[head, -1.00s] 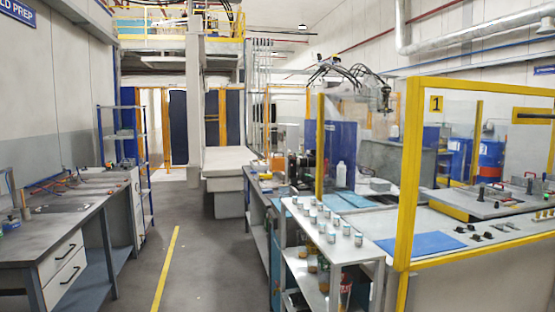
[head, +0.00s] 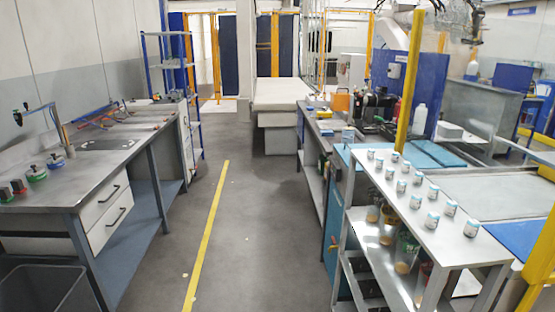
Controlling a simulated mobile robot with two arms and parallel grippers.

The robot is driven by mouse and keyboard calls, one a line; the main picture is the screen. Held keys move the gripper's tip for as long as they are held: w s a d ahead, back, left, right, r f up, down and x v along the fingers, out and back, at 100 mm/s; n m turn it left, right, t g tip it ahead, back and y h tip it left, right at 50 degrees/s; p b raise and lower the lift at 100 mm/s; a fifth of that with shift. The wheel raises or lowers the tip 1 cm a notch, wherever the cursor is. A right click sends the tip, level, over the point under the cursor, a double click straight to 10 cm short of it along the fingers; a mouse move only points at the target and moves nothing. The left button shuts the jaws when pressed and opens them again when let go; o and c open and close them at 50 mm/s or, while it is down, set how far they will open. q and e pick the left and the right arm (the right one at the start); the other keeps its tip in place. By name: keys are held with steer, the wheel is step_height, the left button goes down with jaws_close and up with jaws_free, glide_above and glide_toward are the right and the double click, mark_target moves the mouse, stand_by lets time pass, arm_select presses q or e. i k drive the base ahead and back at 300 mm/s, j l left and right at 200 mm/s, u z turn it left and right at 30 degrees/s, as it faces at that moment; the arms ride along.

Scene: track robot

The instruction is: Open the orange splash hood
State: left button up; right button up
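A small orange piece (head: 342,102) stands at the far end of the right-hand bench, beside a dark machine (head: 378,106). It may be the orange splash hood, but it is too small and far off to tell its shape or whether it is open or shut. Neither of my grippers shows in the head view.
A grey aisle with a yellow floor line (head: 208,235) runs ahead and is clear. A workbench with drawers (head: 110,212) and a bin (head: 45,290) stand at left. A shelf unit with several small jars (head: 460,236) and a yellow post (head: 411,80) stand at right.

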mark_target(341, 102)
steer(key=i, duration=2.15)
steer(key=i+z, duration=0.1)
steer(key=i, duration=0.45)
steer(key=i+j+z, duration=0.1)
steer(key=i, duration=0.4)
steer(key=i+j, duration=0.15)
steer(key=i, duration=0.35)
steer(key=i+j+z, duration=0.15)
steer(key=i, duration=0.4)
